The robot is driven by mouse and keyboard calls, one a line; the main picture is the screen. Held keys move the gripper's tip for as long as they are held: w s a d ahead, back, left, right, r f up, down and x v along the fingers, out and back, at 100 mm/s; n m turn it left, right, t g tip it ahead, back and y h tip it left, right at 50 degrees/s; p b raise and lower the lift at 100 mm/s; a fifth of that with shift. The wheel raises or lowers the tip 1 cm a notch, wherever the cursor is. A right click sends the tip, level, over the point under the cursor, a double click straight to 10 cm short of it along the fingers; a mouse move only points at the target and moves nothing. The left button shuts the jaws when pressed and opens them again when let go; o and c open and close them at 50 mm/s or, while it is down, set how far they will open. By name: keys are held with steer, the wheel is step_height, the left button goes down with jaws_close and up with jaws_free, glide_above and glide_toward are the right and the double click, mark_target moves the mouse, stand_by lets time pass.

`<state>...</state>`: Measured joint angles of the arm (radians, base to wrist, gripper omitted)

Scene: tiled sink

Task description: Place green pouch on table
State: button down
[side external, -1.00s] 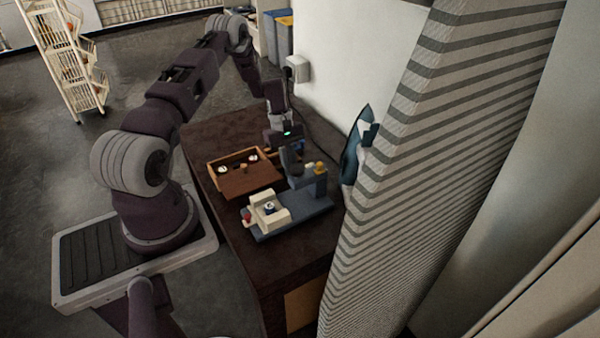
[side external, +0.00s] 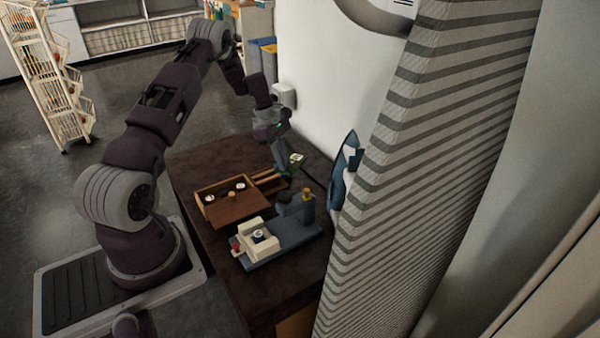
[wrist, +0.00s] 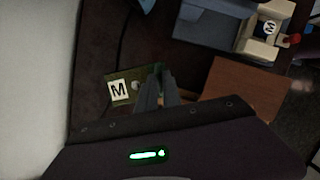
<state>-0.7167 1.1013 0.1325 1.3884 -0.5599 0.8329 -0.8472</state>
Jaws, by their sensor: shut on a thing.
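The green pouch (wrist: 143,76) carries a white label with a black M in the wrist view. It also shows as a small green and white patch in the side external view (side external: 297,159). My gripper (wrist: 157,84) is shut on the pouch's right part, with the label side sticking out to the left. In the side external view my gripper (side external: 284,165) is over the back of the dark brown table (side external: 215,155), behind the wooden box. The fingers partly hide the pouch. I cannot tell whether the pouch touches the table.
A wooden box (side external: 237,208) with a brown panel and open compartments is on the table. A blue-grey device with a cream block (side external: 282,240) stands in front of it. A teal pointed object (side external: 342,170) is at the right by the striped wall. The back left tabletop is clear.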

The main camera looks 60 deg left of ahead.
mark_target(298, 160)
steer(key=w+n, duration=0.2)
steer(key=w+a+n, duration=0.1)
steer(key=n, duration=0.1)
steer(key=w+a+n+t+y, duration=0.1)
steer(key=w, duration=0.1)
steer(key=shift+w+a+f+n, duration=0.1)
steer(key=shift+w+f+n, duration=0.05)
steer(key=shift+w+n, duration=0.25)
steer(key=w+r+n+y, duration=0.1)
steer(key=w+n+y, duration=0.1)
steer(key=w+n, duration=0.5)
steer(key=shift+t, duration=0.4)
steer(key=x, duration=0.3)
steer(key=s+x, duration=0.1)
steer(key=x, duration=0.5)
steer(key=shift+s+f, duration=0.1)
steer(key=shift+f, duration=0.35)
steer(key=shift+f, duration=0.1)
steer(key=c, duration=1.5)
jaws_free()
